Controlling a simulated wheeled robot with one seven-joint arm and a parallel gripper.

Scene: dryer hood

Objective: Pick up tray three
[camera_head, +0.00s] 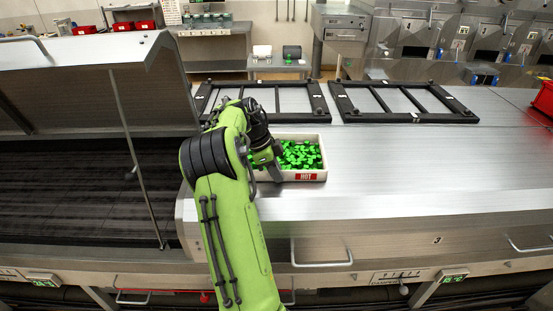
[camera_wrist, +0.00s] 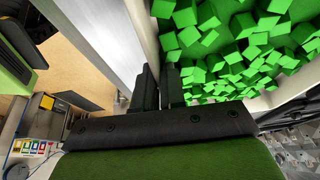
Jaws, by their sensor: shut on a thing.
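A white tray (camera_head: 321,177) full of green blocks (camera_head: 300,155) is on the steel hood top, with a red "HOT" label (camera_head: 305,177) on its front wall. No number that marks it as tray three can be read. My gripper (camera_head: 276,172) is at its left end, partly hidden by my arm. In the wrist view, my gripper's two dark fingers (camera_wrist: 163,85) are shut on the tray's wall (camera_wrist: 146,28), one on each side, with the blocks to the right. The tray looks level; I cannot tell whether it touches the surface.
Two black frames (camera_head: 265,83) (camera_head: 405,119) lie behind the tray. An open, propped lid (camera_head: 90,55) with a thin rod (camera_head: 138,165) stands left. A red bin (camera_head: 544,98) sits at far right. The steel top (camera_head: 430,165) right of the tray is clear.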

